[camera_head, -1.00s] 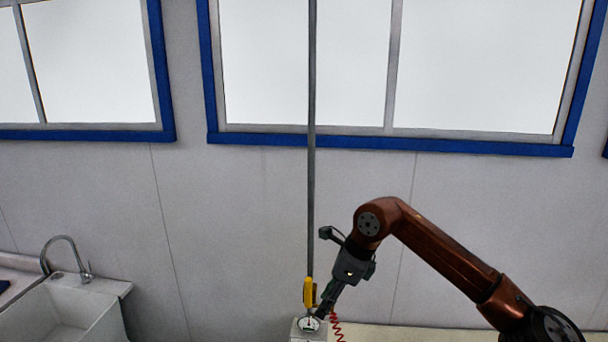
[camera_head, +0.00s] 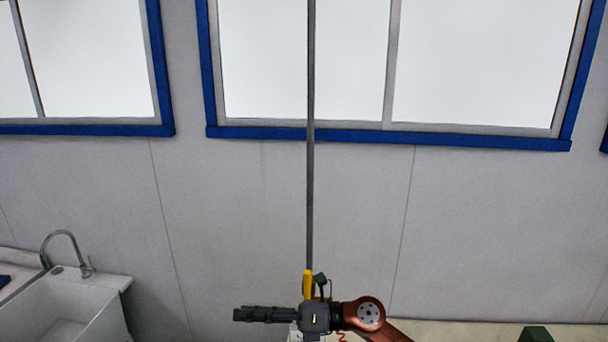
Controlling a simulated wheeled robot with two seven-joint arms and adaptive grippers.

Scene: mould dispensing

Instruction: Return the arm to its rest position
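My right arm comes in low from the bottom right. My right gripper (camera_head: 240,314) lies level and points left, low in the middle of the head view. Its dark fingers are seen from the side and overlap, so the gap between them cannot be judged. No object shows at the fingertips. Just behind the gripper's body is a yellow handle (camera_head: 307,284) at the lower end of a grey vertical pole (camera_head: 310,190). My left gripper is not in view.
A white sink (camera_head: 92,300) with a curved faucet (camera_head: 66,240) stands at the lower left. A pale bench edge (camera_head: 460,334) runs along the bottom right, with a dark green block (camera_head: 535,334) on it. The wall and blue-framed windows behind are clear.

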